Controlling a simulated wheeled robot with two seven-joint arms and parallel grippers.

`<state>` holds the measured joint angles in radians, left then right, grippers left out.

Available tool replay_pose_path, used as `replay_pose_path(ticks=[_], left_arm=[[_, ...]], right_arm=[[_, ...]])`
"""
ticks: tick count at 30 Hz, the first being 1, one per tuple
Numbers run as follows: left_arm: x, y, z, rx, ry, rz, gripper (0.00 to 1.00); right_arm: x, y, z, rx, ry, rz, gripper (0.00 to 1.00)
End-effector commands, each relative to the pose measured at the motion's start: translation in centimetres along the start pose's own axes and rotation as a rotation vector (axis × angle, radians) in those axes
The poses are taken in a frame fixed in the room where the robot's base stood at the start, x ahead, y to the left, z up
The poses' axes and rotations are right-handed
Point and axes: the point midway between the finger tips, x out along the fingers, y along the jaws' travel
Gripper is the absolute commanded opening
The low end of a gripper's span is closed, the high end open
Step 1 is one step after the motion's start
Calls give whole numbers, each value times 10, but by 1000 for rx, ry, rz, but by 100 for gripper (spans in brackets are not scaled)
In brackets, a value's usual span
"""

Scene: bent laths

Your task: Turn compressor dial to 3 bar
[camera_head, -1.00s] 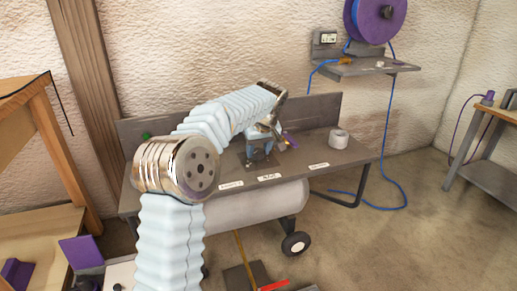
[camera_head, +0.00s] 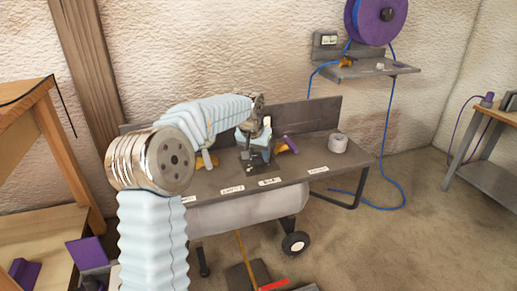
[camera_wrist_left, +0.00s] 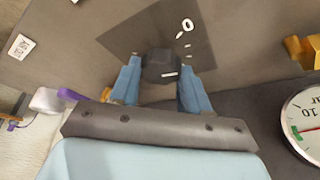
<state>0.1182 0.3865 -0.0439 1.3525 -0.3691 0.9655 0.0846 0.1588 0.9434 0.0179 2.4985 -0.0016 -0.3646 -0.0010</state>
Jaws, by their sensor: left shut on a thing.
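The compressor dial is a dark knob (camera_wrist_left: 160,64) with a white pointer line, on a dark square plate (camera_wrist_left: 195,45) with a white 0 and tick marks. In the left wrist view my left gripper (camera_wrist_left: 160,80) has its blue fingers on both sides of the knob and is shut on it. In the head view my left gripper (camera_head: 254,158) points down at the bench top; the knob is hidden there. A white round gauge (camera_wrist_left: 308,120) marked "10" and "bar", with a green mark, is cut off at the right edge; its needle reading cannot be told.
A brass fitting (camera_wrist_left: 302,50) is beside the plate. A purple hose reel (camera_head: 376,20) hangs on the wall. A wooden table (camera_head: 40,140) stands at left.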

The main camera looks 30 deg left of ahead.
Motion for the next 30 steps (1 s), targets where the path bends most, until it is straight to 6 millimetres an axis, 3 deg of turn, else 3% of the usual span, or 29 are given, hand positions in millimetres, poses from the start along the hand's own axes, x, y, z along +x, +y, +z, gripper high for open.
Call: replay_pose_path(ticks=[18,30], left_arm=[[-2,-4,-2,524,-1,219,16],[0,-5,-2,747,-1,310,16]], right_arm=[[-42,-24,3,-12,-12,-12,95],[-57,-30,3,-15,-14,-14,95]])
